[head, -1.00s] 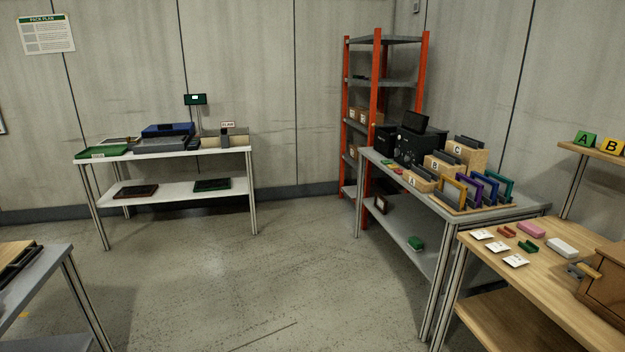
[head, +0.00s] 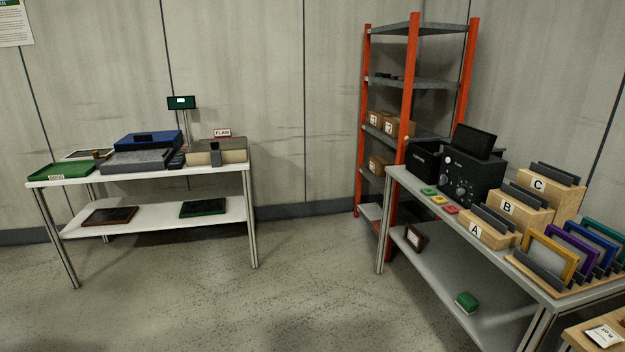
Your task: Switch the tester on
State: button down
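A black box-shaped device (head: 468,182) with knobs on its front and a dark tilted screen (head: 474,141) on top stands on the grey table at the right; it looks like the tester. Its screen shows no light. A second black box (head: 424,158) stands just left of it. Which control is the power switch is too small to tell. My gripper is not in view.
The grey table (head: 404,182) also holds lettered wooden blocks (head: 507,208) and coloured frames (head: 552,254). A white table (head: 228,172) with trays and a small lit display (head: 181,102) stands left. An orange shelf rack (head: 409,120) stands behind. The floor (head: 300,285) between is clear.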

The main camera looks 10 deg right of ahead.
aim_at(443, 178)
jog(key=i, duration=3.7)
jog(key=i+z, duration=0.15)
jog(key=z, duration=0.4)
